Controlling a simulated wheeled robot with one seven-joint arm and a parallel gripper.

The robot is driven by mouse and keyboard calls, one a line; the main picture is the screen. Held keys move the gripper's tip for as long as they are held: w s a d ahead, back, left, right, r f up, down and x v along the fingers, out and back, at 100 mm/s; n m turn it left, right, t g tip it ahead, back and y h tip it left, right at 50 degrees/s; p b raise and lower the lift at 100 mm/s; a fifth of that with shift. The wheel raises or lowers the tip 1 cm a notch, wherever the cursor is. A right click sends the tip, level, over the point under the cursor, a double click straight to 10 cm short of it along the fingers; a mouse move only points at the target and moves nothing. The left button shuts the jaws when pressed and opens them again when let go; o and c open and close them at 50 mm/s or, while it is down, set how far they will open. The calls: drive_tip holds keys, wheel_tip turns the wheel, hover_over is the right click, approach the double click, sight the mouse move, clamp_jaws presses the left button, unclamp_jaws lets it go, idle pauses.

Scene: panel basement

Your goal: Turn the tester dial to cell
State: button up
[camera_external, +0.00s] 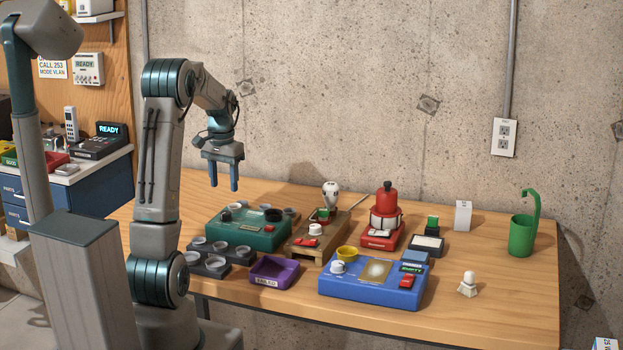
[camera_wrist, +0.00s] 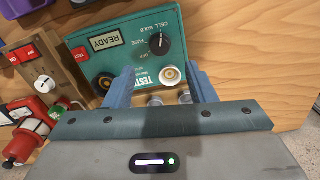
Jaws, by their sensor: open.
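The tester is a teal box (camera_external: 243,238) at the back left of the wooden table, and it fills the upper middle of the wrist view (camera_wrist: 135,62). Its black round dial (camera_wrist: 159,44) has printed labels around it, including CELL, BULB and FUSE; its exact setting is too small to tell. The tester's display (camera_wrist: 105,40) reads READY. My gripper (camera_external: 224,187) is open and empty, above the tester and apart from it. In the wrist view its two blue fingers (camera_wrist: 160,80) point toward the tester, with the dial beyond their tips.
A wooden stand (camera_external: 305,247), a red device (camera_external: 383,238) and a blue box (camera_external: 370,292) occupy the middle. A green cup (camera_external: 521,236) stands right. The front right tabletop is mostly clear.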

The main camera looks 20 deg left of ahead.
sight(229, 211)
wheel_tip(229, 211, down, 8)
drive_tip(key=shift+f+p, duration=0.15)
drive_tip(key=shift+p, duration=0.15)
drive_tip(key=c, duration=1)
